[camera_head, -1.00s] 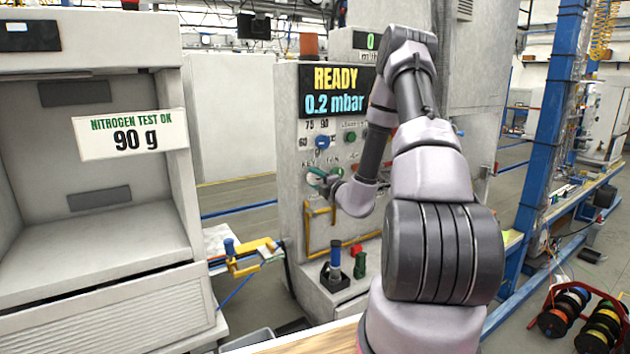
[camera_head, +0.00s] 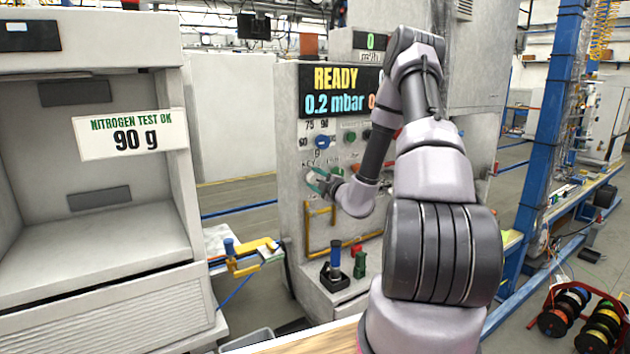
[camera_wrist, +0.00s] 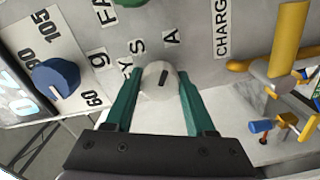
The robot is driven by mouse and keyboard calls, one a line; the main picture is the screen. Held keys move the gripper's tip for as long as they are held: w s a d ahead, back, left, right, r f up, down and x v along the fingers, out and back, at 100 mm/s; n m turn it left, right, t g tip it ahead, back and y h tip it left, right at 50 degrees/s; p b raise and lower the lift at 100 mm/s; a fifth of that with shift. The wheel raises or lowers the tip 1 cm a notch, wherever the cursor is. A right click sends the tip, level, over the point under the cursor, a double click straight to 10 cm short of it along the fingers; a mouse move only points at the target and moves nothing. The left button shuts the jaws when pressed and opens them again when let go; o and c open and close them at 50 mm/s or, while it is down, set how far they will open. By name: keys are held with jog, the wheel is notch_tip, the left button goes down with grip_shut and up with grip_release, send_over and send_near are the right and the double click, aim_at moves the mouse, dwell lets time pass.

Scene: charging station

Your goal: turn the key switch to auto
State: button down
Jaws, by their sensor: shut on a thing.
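The key switch (camera_wrist: 158,88) is a pale round knob with a dark slot-like mark, on the grey panel below the READY display. In the wrist view the mark is slightly tilted and points roughly toward the letter A (camera_wrist: 171,38). My gripper (camera_head: 316,182) is at the panel's left part, and its two green fingers (camera_wrist: 158,76) are shut on the knob, one on each side. The KEY S label beside the knob is partly covered by a finger. In the head view the knob is small and mostly hidden by the fingers.
A blue knob (camera_wrist: 56,78) with a number scale sits beside the switch. A yellow pipe (camera_wrist: 287,45) stands out from the panel on the other side. Blue and green handles (camera_head: 335,256) stand on the ledge below. A nitrogen test cabinet (camera_head: 90,245) is at left.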

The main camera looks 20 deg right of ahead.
jog(key=shift+s+f, duration=0.1)
jog(key=shift+c, duration=1.3)
grip_release()
jog(key=s+d, duration=0.2)
jog(key=s, duration=0.8)
jog(key=shift+s, duration=0.25)
